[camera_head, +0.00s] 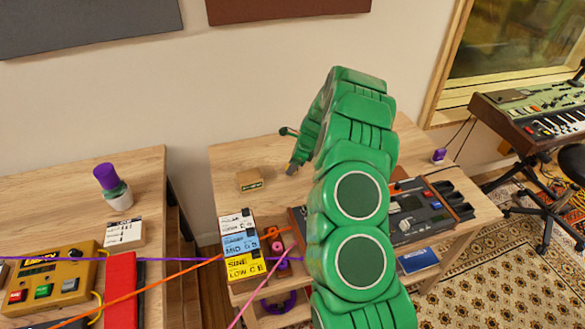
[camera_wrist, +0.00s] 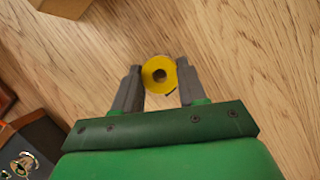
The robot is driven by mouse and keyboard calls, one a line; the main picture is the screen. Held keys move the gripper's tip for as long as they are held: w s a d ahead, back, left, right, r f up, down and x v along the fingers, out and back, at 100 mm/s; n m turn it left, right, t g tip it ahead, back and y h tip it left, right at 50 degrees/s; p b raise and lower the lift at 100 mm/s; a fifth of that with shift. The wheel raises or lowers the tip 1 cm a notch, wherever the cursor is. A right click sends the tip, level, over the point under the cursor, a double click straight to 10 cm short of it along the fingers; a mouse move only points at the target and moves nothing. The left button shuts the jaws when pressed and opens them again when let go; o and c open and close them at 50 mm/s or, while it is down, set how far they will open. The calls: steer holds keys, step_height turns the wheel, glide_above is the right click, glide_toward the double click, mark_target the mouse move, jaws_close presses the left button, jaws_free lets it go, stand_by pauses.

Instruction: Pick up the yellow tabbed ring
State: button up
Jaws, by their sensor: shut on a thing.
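The yellow tabbed ring (camera_wrist: 149,69) is between the two grey fingers of my gripper (camera_wrist: 161,80) in the wrist view, near their tips. It is round with a dark hole in the middle, and a small dark bit shows at its lower right edge. The fingers touch it on both sides, so my gripper is shut on it. Wood grain fills the view behind it; I cannot tell whether the ring rests on the table or is just above it. In the head view my gripper (camera_head: 293,166) is over the wooden table (camera_head: 228,160), and the ring cannot be made out.
A small cardboard box (camera_head: 250,180) lies left of my gripper. A stack of labelled boxes (camera_head: 240,245) stands at the table's front left. A dark mixer device (camera_head: 425,215) sits to the right. Coloured cables cross in front. The back wall is close behind the table.

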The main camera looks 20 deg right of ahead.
step_height(320, 180, up, 3)
steer(key=shift+f, duration=0.2)
steer(key=s+a+r, duration=0.1)
steer(key=s+r, duration=0.8)
steer(key=s, duration=0.5)
steer(key=shift+a+r, duration=0.35)
steer(key=shift+a, duration=0.05)
